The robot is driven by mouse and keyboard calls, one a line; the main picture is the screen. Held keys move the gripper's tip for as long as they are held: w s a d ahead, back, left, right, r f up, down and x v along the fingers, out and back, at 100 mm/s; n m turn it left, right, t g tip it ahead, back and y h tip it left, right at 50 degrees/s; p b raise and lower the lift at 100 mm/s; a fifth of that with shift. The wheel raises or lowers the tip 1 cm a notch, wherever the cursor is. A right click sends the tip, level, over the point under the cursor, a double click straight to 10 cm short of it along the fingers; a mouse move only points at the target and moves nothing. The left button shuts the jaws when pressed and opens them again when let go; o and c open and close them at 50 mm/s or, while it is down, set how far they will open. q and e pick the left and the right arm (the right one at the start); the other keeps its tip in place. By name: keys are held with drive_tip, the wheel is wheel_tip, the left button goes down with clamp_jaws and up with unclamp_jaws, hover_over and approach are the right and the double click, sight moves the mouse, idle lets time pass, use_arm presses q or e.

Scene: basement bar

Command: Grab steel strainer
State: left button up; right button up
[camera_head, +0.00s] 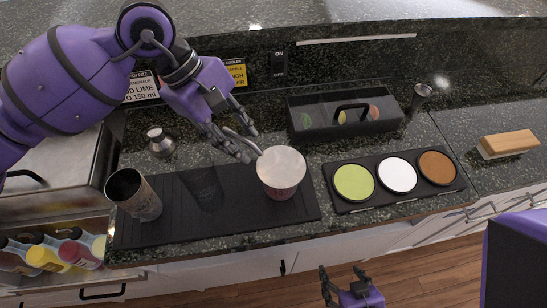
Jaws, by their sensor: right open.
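A thin grey curved strip (243,142), which looks like a steel handle, runs to the rim of a round cup with a pale top (281,168) on the black bar mat. I cannot tell whether the pale disc is the steel strainer lying on the cup. My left gripper (250,143) is just left of the cup, its fingers apart on either side of the strip; contact cannot be told. My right gripper (343,276) is low in front of the counter, open and empty.
A steel tin (133,194) and a clear glass (203,186) stand on the mat (240,222). A small steel cap (159,141) lies behind. A garnish box (345,112), a rimmer tray (389,204) and a jigger (421,94) are right. Bottles (48,257) are lower left.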

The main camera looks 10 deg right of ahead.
use_arm(q)
clamp_jaws()
idle(0.3)
